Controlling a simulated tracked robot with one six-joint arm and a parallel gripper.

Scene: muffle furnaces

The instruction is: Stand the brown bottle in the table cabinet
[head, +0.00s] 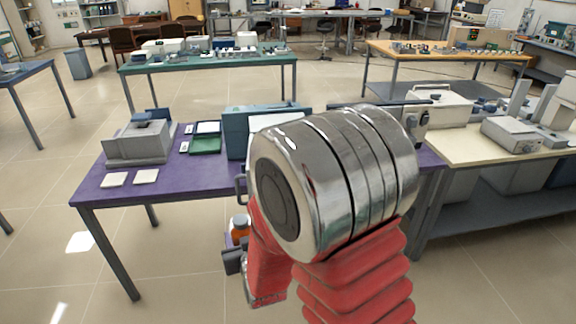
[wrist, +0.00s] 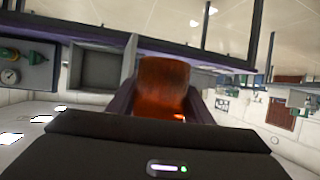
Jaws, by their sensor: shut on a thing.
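The brown bottle (wrist: 163,88) is between the two dark fingers of my gripper (wrist: 160,108) in the wrist view. The jaws are closed on its sides. In the head view the amber bottle (head: 239,233) shows in part, pale top upward, beside my arm and in front of the purple table's front edge. An open-fronted grey compartment (wrist: 100,68) stands on the table beyond the bottle in the wrist view, which appears upside down. It looks like the table cabinet, but I cannot be sure. My wrist hides that part of the table in the head view.
The purple table (head: 95,190) carries a grey device (head: 142,143), a green tray (head: 205,145), a teal box (head: 235,135) and two white tiles. A gauge unit (wrist: 25,67) is beside the grey compartment. A cream table (head: 450,150) stands at right.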

